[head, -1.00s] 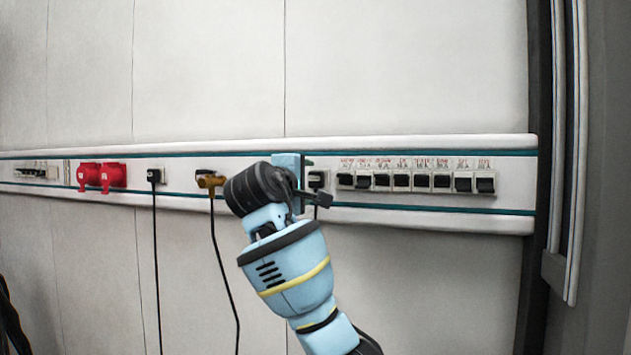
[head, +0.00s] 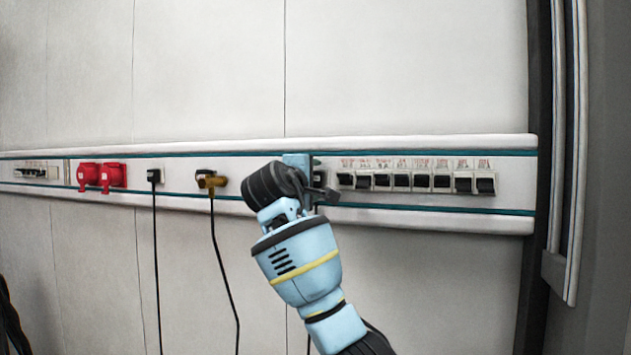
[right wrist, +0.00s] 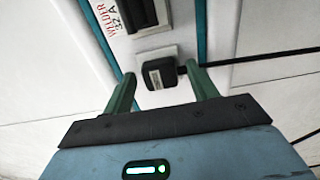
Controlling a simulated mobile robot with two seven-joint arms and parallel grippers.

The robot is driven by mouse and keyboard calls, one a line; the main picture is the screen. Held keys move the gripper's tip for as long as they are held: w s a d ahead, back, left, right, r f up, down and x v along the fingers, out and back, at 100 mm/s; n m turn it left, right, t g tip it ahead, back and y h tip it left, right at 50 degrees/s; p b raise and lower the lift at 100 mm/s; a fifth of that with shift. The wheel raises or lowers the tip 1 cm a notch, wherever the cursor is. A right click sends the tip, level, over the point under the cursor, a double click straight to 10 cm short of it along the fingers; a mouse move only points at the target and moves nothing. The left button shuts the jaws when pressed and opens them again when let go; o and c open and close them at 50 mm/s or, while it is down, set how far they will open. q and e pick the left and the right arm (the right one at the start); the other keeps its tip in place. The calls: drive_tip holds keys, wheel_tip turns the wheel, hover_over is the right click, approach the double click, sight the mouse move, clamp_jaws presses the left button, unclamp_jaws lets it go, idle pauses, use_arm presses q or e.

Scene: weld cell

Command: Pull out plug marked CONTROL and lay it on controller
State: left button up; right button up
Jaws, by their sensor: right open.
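My right gripper (head: 316,182) is at the wall rail, just left of the switch row. In the right wrist view it is open, with one green finger on each side of a black plug (right wrist: 160,73) in a socket. The plug bears a pale label too small to read. In the head view the gripper mostly hides this plug. Another black plug (head: 154,176) and a yellow-brown plug (head: 208,181) sit in the rail further left, with cords hanging down. I cannot read CONTROL on any of them. No controller is recognisable. My left gripper is not in view.
The white rail (head: 430,222) runs across the wall. It holds red sockets (head: 101,177) at left and a row of black switches (head: 420,181) at right. A switch marked WELDER 32 A (right wrist: 140,12) is close to the gripper. A dark post (head: 540,120) stands at right.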

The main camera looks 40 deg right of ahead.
idle(0.6)
clamp_jaws()
drive_tip(key=shift+a, duration=0.1)
drive_tip(key=shift+v, duration=2.9)
drive_tip(key=shift+f, duration=0.1)
